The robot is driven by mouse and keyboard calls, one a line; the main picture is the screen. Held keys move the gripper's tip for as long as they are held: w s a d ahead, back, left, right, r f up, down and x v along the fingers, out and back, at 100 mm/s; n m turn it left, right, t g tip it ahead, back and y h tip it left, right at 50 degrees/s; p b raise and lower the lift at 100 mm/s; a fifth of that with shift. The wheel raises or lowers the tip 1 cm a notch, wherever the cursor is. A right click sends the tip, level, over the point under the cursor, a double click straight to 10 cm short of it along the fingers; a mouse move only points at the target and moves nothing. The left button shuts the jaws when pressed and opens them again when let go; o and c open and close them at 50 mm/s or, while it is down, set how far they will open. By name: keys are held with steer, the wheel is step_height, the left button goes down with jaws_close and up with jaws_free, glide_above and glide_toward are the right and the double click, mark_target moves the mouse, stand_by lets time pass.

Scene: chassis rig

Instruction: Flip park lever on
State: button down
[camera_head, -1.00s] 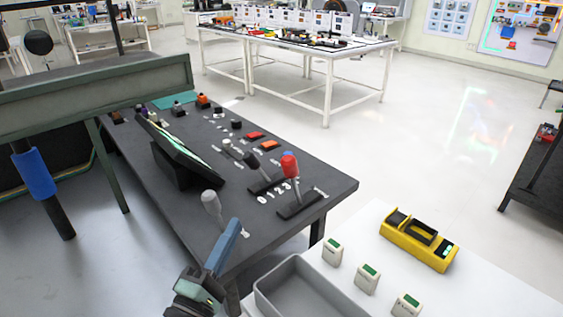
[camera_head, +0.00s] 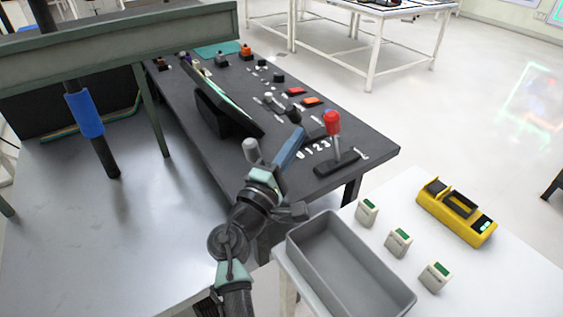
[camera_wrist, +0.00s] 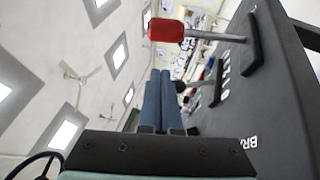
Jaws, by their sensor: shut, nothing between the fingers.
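The dark control panel (camera_head: 240,110) carries several levers. A lever with a red knob (camera_head: 332,121) stands on a black slotted base near the panel's right end; its knob is also large at the top of the wrist view (camera_wrist: 166,30). A black-knobbed lever (camera_wrist: 181,87) is beside it, partly hidden by my gripper in the head view. A grey-knobbed lever (camera_head: 251,149) stands near the front edge. I cannot read which one is the park lever. My gripper (camera_head: 298,132), with blue fingers, is shut and empty, above the panel between the grey and red levers. It also shows in the wrist view (camera_wrist: 160,73).
A tilted screen (camera_head: 222,100) stands on the panel to the left. Red and orange buttons (camera_head: 311,101) lie behind the levers. A white table at the front right holds a grey tray (camera_head: 340,230), several small white boxes (camera_head: 398,241) and a yellow device (camera_head: 457,212).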

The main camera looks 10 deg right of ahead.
steer(key=shift+d+r, duration=0.25)
steer(key=shift+d, duration=0.7)
steer(key=shift+d+r, duration=0.2)
steer(key=shift+d, duration=0.7)
steer(key=shift+p, duration=0.35)
